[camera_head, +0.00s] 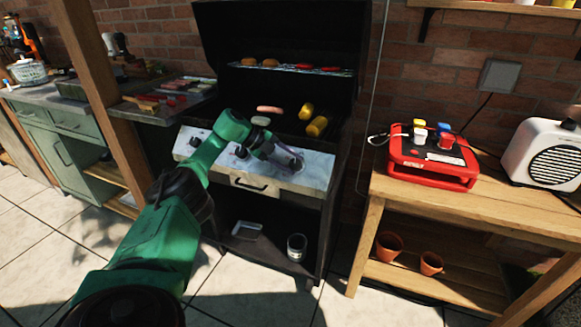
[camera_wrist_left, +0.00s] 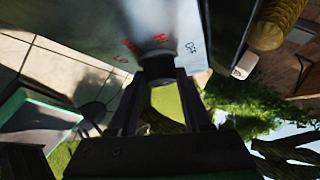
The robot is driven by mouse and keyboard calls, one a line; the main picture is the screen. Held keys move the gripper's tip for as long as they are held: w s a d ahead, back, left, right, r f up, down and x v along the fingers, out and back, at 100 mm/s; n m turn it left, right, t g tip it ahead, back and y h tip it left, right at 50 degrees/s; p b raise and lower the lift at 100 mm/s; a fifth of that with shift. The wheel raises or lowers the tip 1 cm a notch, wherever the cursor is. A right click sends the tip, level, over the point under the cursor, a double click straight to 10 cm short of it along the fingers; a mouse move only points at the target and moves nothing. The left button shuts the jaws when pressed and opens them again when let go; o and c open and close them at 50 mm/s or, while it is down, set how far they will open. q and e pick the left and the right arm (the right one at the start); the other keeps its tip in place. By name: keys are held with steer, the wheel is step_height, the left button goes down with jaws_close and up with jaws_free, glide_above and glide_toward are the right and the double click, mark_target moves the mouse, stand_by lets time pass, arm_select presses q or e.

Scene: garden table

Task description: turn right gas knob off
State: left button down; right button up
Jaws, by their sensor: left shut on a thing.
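The grill's pale control panel (camera_head: 310,178) runs along its front in the head view. My left gripper (camera_head: 292,162) reaches the right part of this panel and is shut on the right gas knob. In the left wrist view, the dark knob (camera_wrist_left: 158,54) meets the panel between my left gripper's fingertips (camera_wrist_left: 158,72); part of it is hidden by them. Red marks lie to its left, and a dark mark that looks like "Off" (camera_wrist_left: 191,47) lies to its right. Another knob (camera_head: 242,151) shows farther left on the panel. My right gripper is in neither view.
The grill lid (camera_head: 285,35) is raised, with sausages and corn (camera_head: 317,126) on the grate. A wooden table (camera_head: 400,200) at right holds a red box (camera_head: 432,165) and a white speaker-like appliance (camera_head: 545,150).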

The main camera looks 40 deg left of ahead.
arm_select(q)
steer(key=shift+f+m+g+b, duration=0.1)
steer(key=shift+m+g+b, duration=0.2)
steer(key=shift+m+b, duration=0.1)
steer(key=shift+m+g, duration=0.3)
stand_by(0.3)
steer(key=shift+c, duration=1.8)
jaws_free()
steer(key=shift+w, duration=0.1)
steer(key=shift+r, duration=0.2)
